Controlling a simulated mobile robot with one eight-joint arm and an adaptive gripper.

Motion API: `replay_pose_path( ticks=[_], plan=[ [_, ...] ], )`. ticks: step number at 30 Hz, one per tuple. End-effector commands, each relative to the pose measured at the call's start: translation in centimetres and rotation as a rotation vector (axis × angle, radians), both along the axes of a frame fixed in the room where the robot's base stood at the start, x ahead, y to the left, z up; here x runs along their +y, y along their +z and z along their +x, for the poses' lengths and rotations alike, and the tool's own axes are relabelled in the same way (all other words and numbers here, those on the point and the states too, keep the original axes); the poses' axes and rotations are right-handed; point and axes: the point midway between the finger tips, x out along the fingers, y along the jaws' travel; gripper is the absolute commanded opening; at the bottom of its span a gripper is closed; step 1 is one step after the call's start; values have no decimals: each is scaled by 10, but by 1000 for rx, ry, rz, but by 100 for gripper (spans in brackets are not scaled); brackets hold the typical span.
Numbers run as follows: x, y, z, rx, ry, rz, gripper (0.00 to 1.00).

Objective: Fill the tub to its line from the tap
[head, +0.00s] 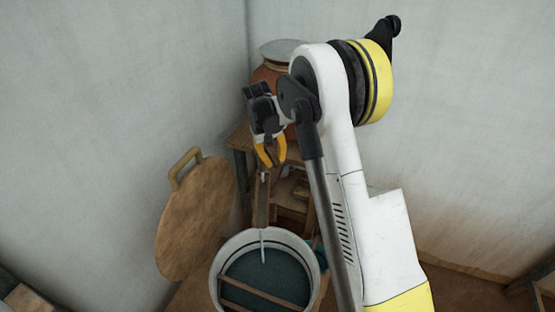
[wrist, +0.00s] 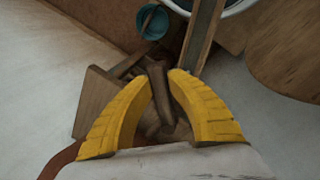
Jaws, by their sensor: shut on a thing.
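The white tub (head: 218,270) stands low in the head view, holding dark blue-green liquid (head: 268,272). A dark line runs around its inner wall near the rim, and the liquid surface looks below it. A thin pale streak (head: 263,245), looking like running water, drops into the tub from a sloping wooden trough (head: 262,200). My gripper (head: 268,158), with yellow fingers, is at the front of the clay jar (head: 268,74). In the wrist view my gripper (wrist: 161,75) is shut on a dark wooden piece (wrist: 157,82), seemingly the tap's handle. The tap's outlet is hidden.
The jar has a pale lid (head: 283,48) and stands on a wooden stand (head: 240,138) in the corner. A round wooden board with a handle (head: 195,220) leans on the left wall. Wooden slats (head: 262,292) cross the tub. A blue cup (wrist: 153,22) is beside the trough.

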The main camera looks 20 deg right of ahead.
Motion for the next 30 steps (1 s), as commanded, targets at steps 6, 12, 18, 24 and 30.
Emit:
replay_pose_path(
  ticks=[6,12,18,24,30],
  plan=[
    [3,-1,0,1,-39,0,0],
    [3,-1,0,2,-43,0,0],
    [3,-1,0,2,-43,1,0],
    [3,-1,0,1,-42,0,43],
    [4,1,0,1,-42,0,43]
  ],
)
